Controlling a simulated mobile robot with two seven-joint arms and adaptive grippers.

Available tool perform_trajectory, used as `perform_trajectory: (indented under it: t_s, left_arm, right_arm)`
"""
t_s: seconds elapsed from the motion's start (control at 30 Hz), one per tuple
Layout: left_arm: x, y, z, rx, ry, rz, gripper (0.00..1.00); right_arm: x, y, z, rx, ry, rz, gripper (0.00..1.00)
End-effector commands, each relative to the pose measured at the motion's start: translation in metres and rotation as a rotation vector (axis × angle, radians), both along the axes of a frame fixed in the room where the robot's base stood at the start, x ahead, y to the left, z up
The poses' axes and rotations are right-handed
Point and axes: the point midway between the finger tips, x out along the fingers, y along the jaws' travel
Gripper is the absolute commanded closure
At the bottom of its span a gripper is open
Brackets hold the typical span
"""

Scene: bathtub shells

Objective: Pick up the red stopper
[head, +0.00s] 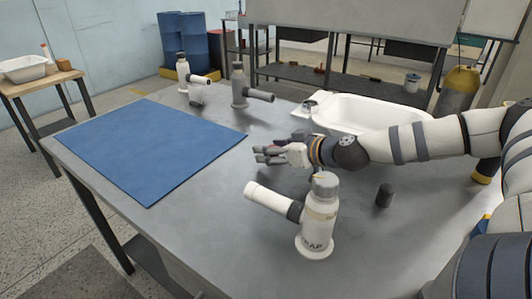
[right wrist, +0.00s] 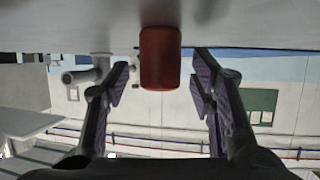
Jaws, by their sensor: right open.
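The red stopper (right wrist: 160,58) shows in the right wrist view, a short upright cylinder against the grey table surface; that picture appears upside down. It lies between the two spread fingers of my right gripper (right wrist: 160,88), with a visible gap on each side. I cannot tell how far ahead of the fingertips it is. In the head view my right gripper (head: 268,154) is low over the middle of the table, fingers pointing left, and the stopper is not visible there. My left gripper is not in view.
A white bottle trap (head: 320,218) stands in front of my right gripper. A black cylinder (head: 385,196) stands right of it. A white tub shell (head: 370,112) lies behind my forearm. A grey trap (head: 240,88) and another white trap (head: 183,72) stand farther back. The blue mat (head: 150,148) is bare.

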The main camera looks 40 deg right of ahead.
Motion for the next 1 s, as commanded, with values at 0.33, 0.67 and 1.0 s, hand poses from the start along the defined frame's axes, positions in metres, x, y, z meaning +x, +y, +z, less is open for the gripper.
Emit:
perform_trajectory:
  t_s: [0.33, 0.67, 1.0]
  left_arm:
    - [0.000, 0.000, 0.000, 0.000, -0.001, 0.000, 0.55]
    - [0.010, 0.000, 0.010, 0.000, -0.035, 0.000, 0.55]
    - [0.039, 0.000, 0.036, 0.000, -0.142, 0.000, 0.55]
  right_arm:
    - [0.000, 0.000, 0.000, 0.000, 0.000, 0.000, 0.98]
    - [0.001, 0.000, 0.018, -0.001, -0.010, 0.001, 0.98]
    - [0.001, 0.000, 0.085, -0.002, -0.013, -0.001, 0.98]
